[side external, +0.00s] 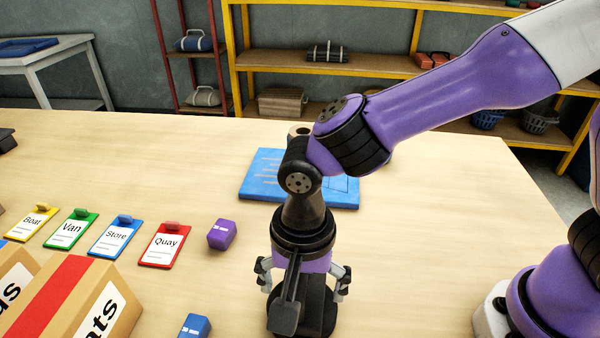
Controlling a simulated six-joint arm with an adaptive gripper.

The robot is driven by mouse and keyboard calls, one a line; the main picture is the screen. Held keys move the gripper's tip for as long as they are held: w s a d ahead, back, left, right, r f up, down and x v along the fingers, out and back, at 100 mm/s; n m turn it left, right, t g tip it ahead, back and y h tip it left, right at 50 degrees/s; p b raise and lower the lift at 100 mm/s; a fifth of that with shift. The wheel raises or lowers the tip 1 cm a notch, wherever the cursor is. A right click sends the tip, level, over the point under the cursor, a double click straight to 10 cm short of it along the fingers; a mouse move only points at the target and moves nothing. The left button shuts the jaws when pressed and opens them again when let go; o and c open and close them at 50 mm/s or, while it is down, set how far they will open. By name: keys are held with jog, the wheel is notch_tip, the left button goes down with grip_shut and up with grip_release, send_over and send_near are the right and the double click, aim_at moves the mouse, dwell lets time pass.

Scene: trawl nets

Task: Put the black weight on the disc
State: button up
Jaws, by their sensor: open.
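My gripper (301,290) points down over the near middle of the table, with its jaws apart. A black shape (322,305) with a flared, rounded lower end shows right at the fingers. It may be the black weight, but it blends with the dark finger parts. I cannot tell whether the gripper touches it. I cannot make out a disc in this view; the gripper and wrist hide part of the table.
A blue board (258,188) lies behind my wrist. Several coloured label cards, including the red Quay card (165,246), and cardboard boxes (75,295) are further left. The table (440,190) is clear at right.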

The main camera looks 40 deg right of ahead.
aim_at(302, 275)
notch_tip(302, 275, up, 10)
jog(key=shift+r, duration=0.15)
jog(key=s+d+r+n+t, duration=0.1)
jog(key=d+n, duration=0.3)
jog(key=d, duration=0.7)
jog(key=s+d+r+n+t, duration=0.1)
jog(key=d+n+t, duration=0.3)
jog(key=d, duration=0.7)
jog(key=shift+s+r+n+t, duration=0.2)
jog(key=shift+s+n+t, duration=0.1)
jog(key=shift+s+n, duration=0.25)
